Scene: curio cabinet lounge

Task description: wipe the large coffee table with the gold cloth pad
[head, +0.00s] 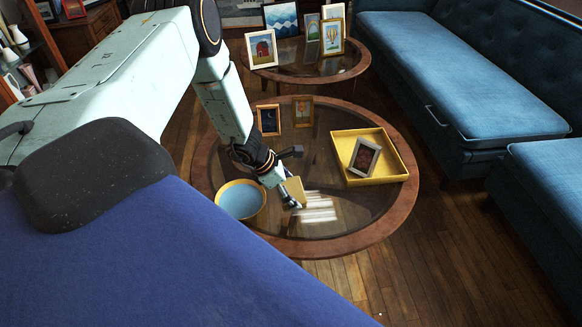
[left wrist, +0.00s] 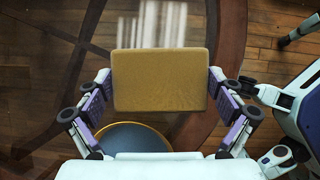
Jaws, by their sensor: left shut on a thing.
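The large coffee table (head: 400,213) is round, with a brown wooden rim and a glass top; its rim also shows in the left wrist view (left wrist: 229,35). My left gripper (head: 284,192) reaches over the near part of the glass. It is shut on the gold cloth pad (head: 296,190). In the left wrist view the tan-gold rectangular pad (left wrist: 160,80) sits between the two fingers of my left gripper (left wrist: 160,88). I cannot tell whether the pad touches the glass. My right gripper is not in view.
On the table, a blue bowl (head: 240,200) stands just left of my gripper. A yellow tray (head: 397,176) holding a picture frame (head: 364,156) is at right. Two small frames (head: 268,120) (head: 302,111) stand at the back. A second round table (head: 346,75) and blue sofas (head: 460,85) are beyond.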

